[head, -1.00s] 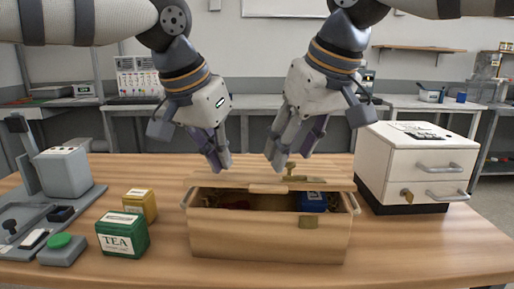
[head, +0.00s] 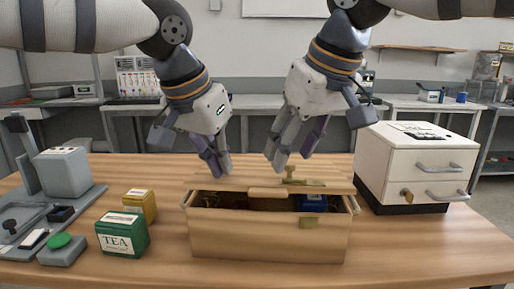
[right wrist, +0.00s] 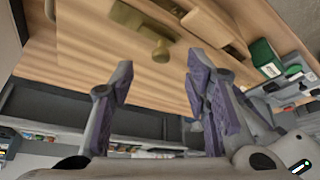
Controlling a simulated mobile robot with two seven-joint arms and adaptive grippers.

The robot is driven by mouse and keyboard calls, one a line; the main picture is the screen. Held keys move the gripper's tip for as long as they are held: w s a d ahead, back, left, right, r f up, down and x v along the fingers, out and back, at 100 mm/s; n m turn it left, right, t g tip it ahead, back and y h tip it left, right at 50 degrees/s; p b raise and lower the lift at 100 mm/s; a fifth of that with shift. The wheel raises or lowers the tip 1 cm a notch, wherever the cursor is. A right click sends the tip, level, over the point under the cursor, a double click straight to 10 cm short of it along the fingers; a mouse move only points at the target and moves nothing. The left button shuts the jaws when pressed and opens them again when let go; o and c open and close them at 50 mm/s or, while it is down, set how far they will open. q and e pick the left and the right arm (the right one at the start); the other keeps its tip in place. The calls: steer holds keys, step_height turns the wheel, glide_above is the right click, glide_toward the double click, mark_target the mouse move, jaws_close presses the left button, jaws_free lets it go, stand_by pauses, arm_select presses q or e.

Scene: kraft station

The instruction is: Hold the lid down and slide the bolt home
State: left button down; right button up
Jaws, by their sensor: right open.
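A wooden box (head: 265,235) stands on the table in the head view. Its lid (head: 225,183) is slightly raised, with a dark gap along the front. A brass bolt (head: 303,182) with an upright knob lies on the lid; it also shows in the right wrist view (right wrist: 158,48). My right gripper (head: 278,160) is open and empty, just behind the bolt knob.
Inside the gap a blue item (head: 313,203) shows. A green tea tin (head: 122,235) and a yellow tin (head: 140,204) stand left of the box. A white drawer cabinet (head: 415,165) stands close on the right. The table front right is clear.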

mark_target(290, 184)
arm_select(q)
steer(key=shift+f, duration=1.45)
arm_select(e)
steer(key=shift+s+f, duration=0.2)
steer(key=shift+f, duration=0.55)
steer(key=shift+s+f, duration=0.15)
steer(key=shift+f, duration=0.65)
steer(key=shift+s+f, duration=0.2)
steer(key=shift+f, duration=0.55)
steer(key=shift+c, duration=0.3)
jaws_close()
